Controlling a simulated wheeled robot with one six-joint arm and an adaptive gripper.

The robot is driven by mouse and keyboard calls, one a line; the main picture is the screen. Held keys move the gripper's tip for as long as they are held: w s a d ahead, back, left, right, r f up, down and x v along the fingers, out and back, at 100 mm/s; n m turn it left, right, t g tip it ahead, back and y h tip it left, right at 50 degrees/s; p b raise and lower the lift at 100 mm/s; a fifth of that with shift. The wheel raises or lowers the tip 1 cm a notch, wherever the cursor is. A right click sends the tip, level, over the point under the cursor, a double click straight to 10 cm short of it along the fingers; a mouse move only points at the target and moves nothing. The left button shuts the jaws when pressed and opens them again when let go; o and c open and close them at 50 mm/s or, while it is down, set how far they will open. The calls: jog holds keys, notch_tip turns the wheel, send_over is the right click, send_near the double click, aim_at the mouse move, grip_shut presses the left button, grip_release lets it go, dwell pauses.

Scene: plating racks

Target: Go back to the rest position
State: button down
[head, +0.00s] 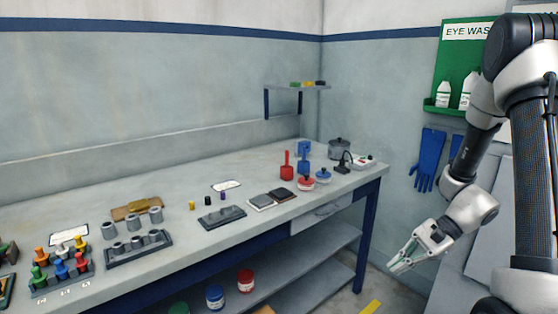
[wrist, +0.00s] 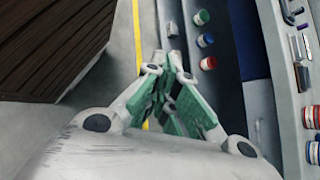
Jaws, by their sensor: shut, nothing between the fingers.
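My gripper (head: 406,262) hangs at the right of the head view, off the front right end of the workbench (head: 255,202) and clear of it. In the wrist view my gripper (wrist: 172,72) has green-padded fingers that come together at the tips. It is shut and holds nothing. My arm bends down to it from the upper right, in front of the wall.
Jars (head: 246,281) stand on the lower shelf. A dark slatted block (wrist: 50,45) and a yellow floor line (wrist: 137,40) show in the wrist view.

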jog(key=s+d+r+n+t+h, duration=0.2)
jog(key=s+r+n+h, duration=0.2)
jog(key=r, duration=0.8)
jog(key=s+d+r+n+t+h, duration=0.3)
jog(key=s+r+n+h, duration=0.2)
jog(key=s+r+n, duration=0.4)
notch_tip(320, 180, up, 3)
jog(key=shift+s+d+r+h, duration=0.1)
jog(key=shift+s+d+h, duration=0.25)
jog(key=shift+s, duration=0.4)
